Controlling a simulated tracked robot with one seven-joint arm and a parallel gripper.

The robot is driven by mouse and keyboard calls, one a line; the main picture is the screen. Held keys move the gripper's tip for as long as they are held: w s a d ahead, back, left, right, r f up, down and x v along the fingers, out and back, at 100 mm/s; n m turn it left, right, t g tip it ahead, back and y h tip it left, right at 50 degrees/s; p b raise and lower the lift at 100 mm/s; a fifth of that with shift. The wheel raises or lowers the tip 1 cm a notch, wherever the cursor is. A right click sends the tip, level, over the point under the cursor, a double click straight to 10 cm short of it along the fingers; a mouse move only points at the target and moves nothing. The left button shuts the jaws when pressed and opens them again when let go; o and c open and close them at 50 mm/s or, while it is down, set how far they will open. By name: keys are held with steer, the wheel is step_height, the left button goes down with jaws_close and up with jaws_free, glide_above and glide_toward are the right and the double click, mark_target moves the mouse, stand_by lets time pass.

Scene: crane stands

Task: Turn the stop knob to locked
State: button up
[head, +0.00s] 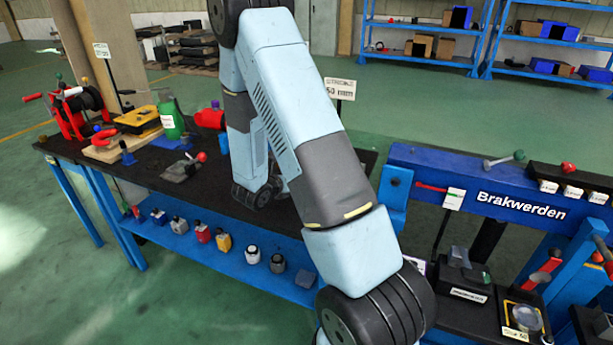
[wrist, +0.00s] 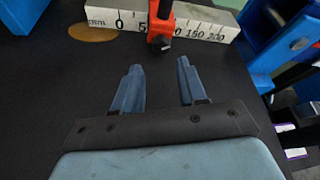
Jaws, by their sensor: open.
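In the wrist view, a pale scale bar (wrist: 100,20) with black numbers lies across the top. An orange-red stop piece (wrist: 162,30) sits across it, just past the 50 mark. A small dark knob-like part (wrist: 160,45) shows at its near end; I cannot tell whether it is locked. My gripper (wrist: 159,65) is open and empty. Its two blue-grey fingers point at the bar and are apart from it, with the stop piece ahead of the gap between them. In the head view my arm hides the stop, the bar and the gripper.
The black bench top (head: 140,175) carries a red reel (head: 82,103), a green bottle (head: 171,118) and a grey tool (head: 183,168) at left. A "STROKE 50 mm" sign (head: 341,89) stands behind my arm. A blue "Brakwerden" stand (head: 440,165) is at right.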

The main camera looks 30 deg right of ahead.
steer(key=x, duration=0.7)
steer(key=shift+d+f, duration=0.1)
steer(key=shift+d, duration=0.1)
steer(key=shift+c, duration=0.2)
